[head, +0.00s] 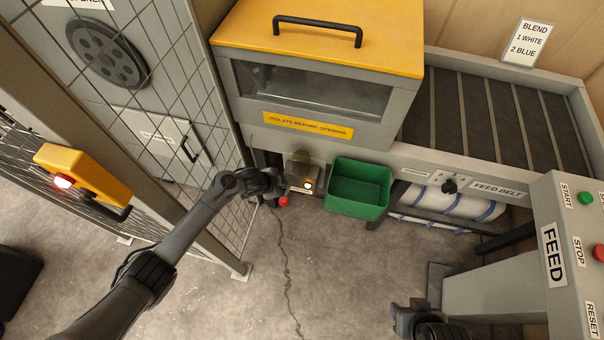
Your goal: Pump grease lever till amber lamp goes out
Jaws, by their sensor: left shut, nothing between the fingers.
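A small grey box (300,170) is under the yellow-topped machine, and a lamp (307,185) on it glows bright amber-white. A red knob (283,201), which looks like the end of the grease lever, shows just below and right of my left gripper (268,186). The lever's shaft is mostly hidden behind the gripper. The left gripper is shut with nothing in it; whether it touches the lever I cannot tell. My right gripper (418,318) is at the bottom edge, far from the lever, and its fingers are not clear.
A green bin (358,188) is just right of the lamp box. Mesh fencing (215,215) with a yellow latch box (82,173) stands left, close to my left arm. The feed panel (553,255) stands at right. The concrete floor (330,270) between is clear.

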